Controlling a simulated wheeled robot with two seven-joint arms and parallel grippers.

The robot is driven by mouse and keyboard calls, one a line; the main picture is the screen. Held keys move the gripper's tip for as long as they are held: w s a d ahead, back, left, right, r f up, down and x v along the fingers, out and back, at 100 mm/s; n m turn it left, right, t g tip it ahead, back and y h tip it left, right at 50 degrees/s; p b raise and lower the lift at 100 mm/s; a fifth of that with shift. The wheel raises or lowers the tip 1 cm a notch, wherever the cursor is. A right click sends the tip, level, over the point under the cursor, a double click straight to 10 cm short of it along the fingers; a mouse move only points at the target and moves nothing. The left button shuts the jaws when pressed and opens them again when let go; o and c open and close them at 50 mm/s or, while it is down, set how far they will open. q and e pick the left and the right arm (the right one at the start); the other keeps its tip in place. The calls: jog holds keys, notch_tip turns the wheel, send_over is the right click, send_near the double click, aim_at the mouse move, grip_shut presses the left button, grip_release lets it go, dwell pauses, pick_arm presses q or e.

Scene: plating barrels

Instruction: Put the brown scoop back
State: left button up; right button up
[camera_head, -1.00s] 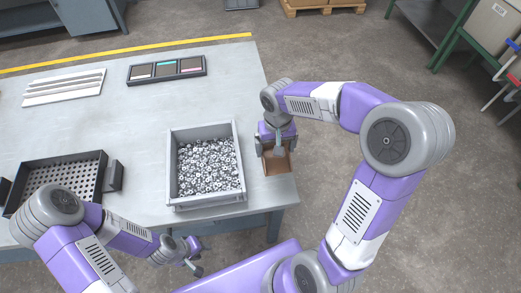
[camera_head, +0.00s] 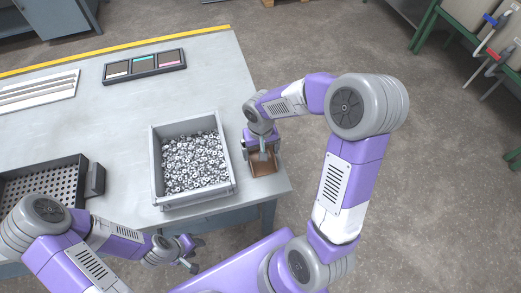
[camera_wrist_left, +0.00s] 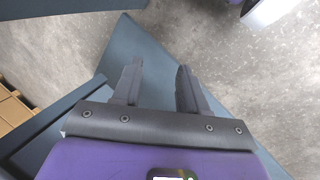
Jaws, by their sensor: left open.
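The brown scoop (camera_head: 264,165) is at the table's right edge, right of the grey bin, in the head view. It looks like a small open brown box, partly hidden by my right gripper. My right gripper (camera_head: 261,153) is right over it, pointing down, its fingers spread to either side with a grey part between them. Whether that part is the scoop's handle, I cannot tell. My left gripper (camera_head: 197,255) is open and empty in front of the table's near edge. Its two fingers (camera_wrist_left: 158,85) stand apart in the left wrist view with nothing between them.
A grey bin (camera_head: 155,175) full of small metal parts stands beside the scoop. A black perforated tray (camera_head: 82,168) is at the left, a dark three-section tray (camera_head: 145,67) and a white ribbed rack (camera_head: 38,92) farther back. The table's middle (camera_head: 120,120) is clear.

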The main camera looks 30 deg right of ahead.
jog(key=o, duration=1)
jog(key=shift+f, duration=0.1)
jog(key=shift+o, duration=0.2)
jog(key=shift+r, duration=0.2)
notch_tip(320, 180, up, 12)
jog(key=p, duration=0.3)
